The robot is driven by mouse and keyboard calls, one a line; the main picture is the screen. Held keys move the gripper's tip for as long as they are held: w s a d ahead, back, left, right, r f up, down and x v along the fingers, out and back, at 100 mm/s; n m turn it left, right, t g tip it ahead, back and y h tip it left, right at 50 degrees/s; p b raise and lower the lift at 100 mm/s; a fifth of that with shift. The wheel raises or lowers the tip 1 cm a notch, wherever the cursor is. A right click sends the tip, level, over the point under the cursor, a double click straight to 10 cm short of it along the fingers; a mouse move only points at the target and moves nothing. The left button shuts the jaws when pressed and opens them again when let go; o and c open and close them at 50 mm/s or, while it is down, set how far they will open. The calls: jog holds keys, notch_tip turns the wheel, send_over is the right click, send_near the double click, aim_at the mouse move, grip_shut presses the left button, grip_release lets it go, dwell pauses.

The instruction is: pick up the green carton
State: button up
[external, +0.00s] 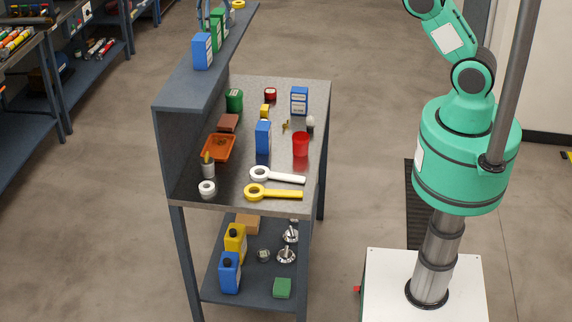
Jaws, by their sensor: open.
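A green carton (216,36) stands on the raised top shelf of the workbench, behind a blue carton (202,51) that partly hides it. More green shows right behind it, perhaps a second carton. A small green block or box (282,288) lies on the bench's lower shelf at the front right. A dark green container (234,100) stands on the worktop, below the raised shelf. My arm rises at the right and leaves the picture at the top. My gripper is out of view, so nothing shows of what is at its fingers.
The grey worktop (232,186) carries blue cartons, a red cup (300,144), an orange tray (217,148), and white and yellow ring-ended tools. Yellow and blue bottles stand on the lower shelf. Shelving (30,120) stands at the left. Floor between bench and my base is clear.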

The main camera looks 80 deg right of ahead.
aim_at(213, 39)
jog(key=shift+f, duration=0.15)
jog(key=shift+w+f+p, duration=0.1)
jog(key=shift+f+p, duration=0.5)
jog(key=shift+f, duration=1.9)
jog(key=c, duration=1.9)
